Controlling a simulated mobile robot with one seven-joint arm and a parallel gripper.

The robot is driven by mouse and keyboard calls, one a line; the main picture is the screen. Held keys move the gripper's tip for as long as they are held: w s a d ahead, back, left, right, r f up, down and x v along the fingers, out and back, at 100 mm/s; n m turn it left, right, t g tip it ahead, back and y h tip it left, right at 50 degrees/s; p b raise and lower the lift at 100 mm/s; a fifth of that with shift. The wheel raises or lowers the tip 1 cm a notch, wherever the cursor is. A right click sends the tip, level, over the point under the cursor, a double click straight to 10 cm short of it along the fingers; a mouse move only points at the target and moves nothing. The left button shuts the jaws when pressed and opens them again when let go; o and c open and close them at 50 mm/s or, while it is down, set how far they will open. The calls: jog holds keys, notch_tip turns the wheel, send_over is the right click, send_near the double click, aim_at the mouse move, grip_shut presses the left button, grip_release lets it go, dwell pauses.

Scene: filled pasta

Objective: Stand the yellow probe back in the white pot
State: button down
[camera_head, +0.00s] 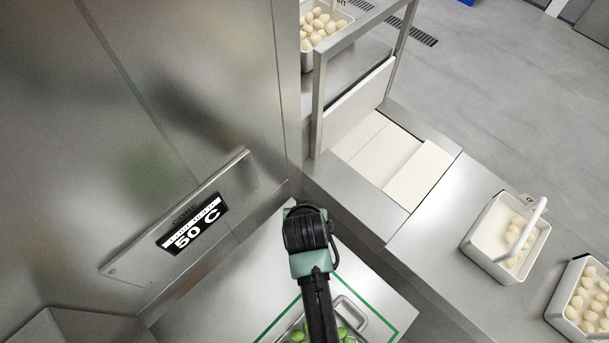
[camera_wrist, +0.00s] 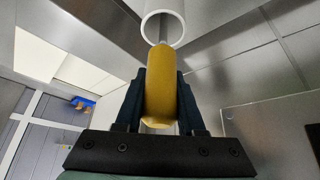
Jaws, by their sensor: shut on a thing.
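In the wrist view, my gripper (camera_wrist: 161,76) is shut on the yellow probe (camera_wrist: 160,98), with one dark finger on each side of it. The probe's narrower end points up the picture. There it meets, in the picture, the lower edge of a white round rim (camera_wrist: 147,33) on a white cylinder that looks like the white pot. I cannot tell whether the probe touches the rim or is apart from it. The head view shows my arm, but not clearly the gripper, probe or this pot.
In the head view, a metal tray (camera_head: 357,311) with green pieces lies below my arm, inside a green outline. A steel wall with a "50 C" display (camera_head: 193,225) stands left. White tubs (camera_head: 487,262) of pale pieces stand on the right counter. A metal frame (camera_head: 319,95) rises behind.

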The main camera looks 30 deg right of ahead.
jog(key=shift+f, duration=0.9)
jog(key=shift+f, duration=0.15)
jog(key=c, duration=0.5)
grip_release()
jog(key=shift+r, duration=0.2)
jog(key=v, duration=1.2)
jog(key=shift+b, duration=0.4)
